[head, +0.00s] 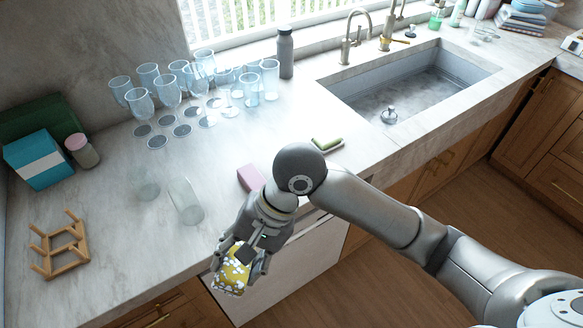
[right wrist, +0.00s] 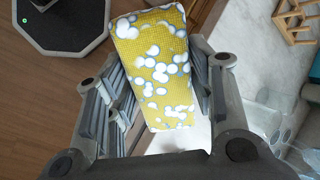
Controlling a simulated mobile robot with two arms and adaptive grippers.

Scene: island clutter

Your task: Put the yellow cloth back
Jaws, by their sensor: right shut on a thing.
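The yellow cloth (head: 235,277), patterned with white and blue-grey spots, is held by my right gripper (head: 242,264) at the front edge of the counter, in the lower middle of the head view. In the right wrist view the cloth (right wrist: 155,65) looks like a flat, fairly stiff rectangle between the finger pads of the right gripper (right wrist: 163,95), with wooden floor behind its left side. The right gripper is shut on it. In the head view the fingers hide part of the cloth. My left gripper is not in view.
On the counter (head: 120,235) are a wooden rack (head: 62,248), a tipped glass (head: 186,201), a pink block (head: 251,178), and a green sponge (head: 327,143) on a dish. Several glasses (head: 168,92) and a grey bottle (head: 285,54) stand behind. The sink (head: 350,90) is back right.

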